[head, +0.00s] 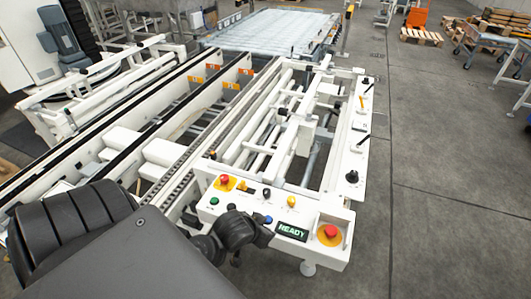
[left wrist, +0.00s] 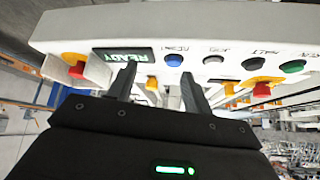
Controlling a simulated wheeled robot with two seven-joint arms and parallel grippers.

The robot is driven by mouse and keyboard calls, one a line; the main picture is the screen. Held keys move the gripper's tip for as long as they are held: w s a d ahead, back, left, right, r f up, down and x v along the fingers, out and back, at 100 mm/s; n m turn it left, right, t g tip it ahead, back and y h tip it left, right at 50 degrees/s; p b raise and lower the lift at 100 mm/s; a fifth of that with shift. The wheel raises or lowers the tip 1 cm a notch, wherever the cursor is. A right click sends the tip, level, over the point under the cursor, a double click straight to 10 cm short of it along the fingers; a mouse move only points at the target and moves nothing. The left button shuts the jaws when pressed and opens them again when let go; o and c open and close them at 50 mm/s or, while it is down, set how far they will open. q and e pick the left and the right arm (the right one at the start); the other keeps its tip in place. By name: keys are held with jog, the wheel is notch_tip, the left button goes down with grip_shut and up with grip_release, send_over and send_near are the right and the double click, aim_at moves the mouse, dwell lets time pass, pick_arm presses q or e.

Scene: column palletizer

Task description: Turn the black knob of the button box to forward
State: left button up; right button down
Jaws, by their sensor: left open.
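The button box (head: 306,251) is a white panel at the front of the machine, also across the top of the left wrist view (left wrist: 120,28). A small black knob (head: 266,194) sits in its back row, between yellow parts. I cannot make it out in the left wrist view, where a finger may cover it. My left gripper (head: 262,232) is over the front edge of the box, near the blue button (head: 268,219) and short of the knob. Its two dark fingers stand apart with nothing between them in the left wrist view (left wrist: 160,90). My right gripper is out of view.
A green-lit READY display (head: 292,231) and a red emergency button (head: 331,231) are right of my gripper. Another red button (head: 224,179) and a green button (head: 214,201) are on the left. Another black knob (head: 352,177) sits on the right rail.

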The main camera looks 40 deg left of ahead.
pick_arm(q)
jog(key=n+t+y, duration=0.1)
jog(key=n, duration=0.1)
send_near(267, 191)
jog(key=s+d, duration=0.1)
jog(key=s, duration=0.1)
jog(key=r, duration=0.1)
jog(key=shift+t, duration=0.3)
jog(key=x, duration=1.1)
jog(key=shift+a+r, duration=0.15)
jog(key=shift+a, duration=0.25)
jog(key=c, duration=1)
